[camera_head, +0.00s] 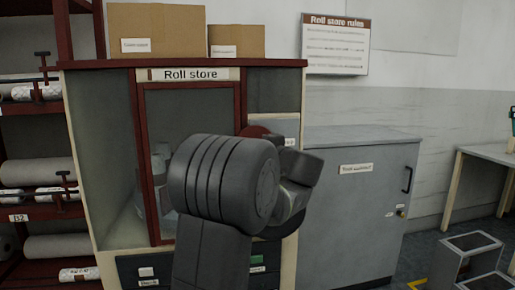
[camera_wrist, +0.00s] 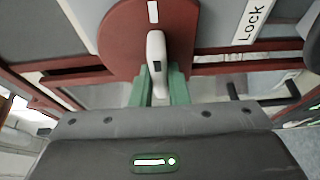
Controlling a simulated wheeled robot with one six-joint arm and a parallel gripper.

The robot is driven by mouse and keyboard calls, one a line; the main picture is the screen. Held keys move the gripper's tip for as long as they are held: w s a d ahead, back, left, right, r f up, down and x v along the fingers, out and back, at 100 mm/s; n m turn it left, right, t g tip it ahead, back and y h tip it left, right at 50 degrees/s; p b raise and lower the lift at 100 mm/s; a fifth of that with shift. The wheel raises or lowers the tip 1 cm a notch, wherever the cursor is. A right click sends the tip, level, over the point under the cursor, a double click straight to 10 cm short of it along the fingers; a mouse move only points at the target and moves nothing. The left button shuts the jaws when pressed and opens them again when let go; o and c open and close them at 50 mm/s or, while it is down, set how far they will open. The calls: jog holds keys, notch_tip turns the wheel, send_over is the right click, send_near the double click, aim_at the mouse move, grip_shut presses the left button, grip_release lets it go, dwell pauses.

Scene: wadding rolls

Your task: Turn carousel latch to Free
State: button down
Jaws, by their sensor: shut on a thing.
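The carousel latch shows in the wrist view as a red round plate (camera_wrist: 118,38) with a pale lever (camera_wrist: 156,46) standing across its middle. A white mark is on the plate above the lever. A white label reading "Lock" (camera_wrist: 250,20) is to the right of the plate. My gripper (camera_wrist: 161,76) has its green fingers on both sides of the lever's lower end and is shut on it. In the head view only a sliver of the red plate (camera_head: 256,131) shows; my arm hides the lever and my fingers. No "Free" label is readable.
The Roll store cabinet (camera_head: 187,75) has a red-framed door and boxes on top. A shelf of rolls (camera_head: 38,172) stands at left. A grey cabinet (camera_head: 350,220) is at right, with a table (camera_head: 485,153) and grey bins (camera_head: 470,245) beyond it.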

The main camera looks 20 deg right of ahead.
jog(key=shift+f, duration=0.1)
dwell(0.4)
jog(key=c, duration=1.4)
grip_release()
jog(key=s+d+p, duration=0.1)
jog(key=s+d, duration=0.1)
jog(key=s, duration=1.1)
jog(key=shift+s, duration=0.35)
jog(key=w, duration=0.4)
jog(key=w+a, duration=0.1)
jog(key=w, duration=0.4)
jog(key=w+a+b, duration=0.1)
jog(key=w, duration=0.3)
jog(key=shift+w, duration=0.4)
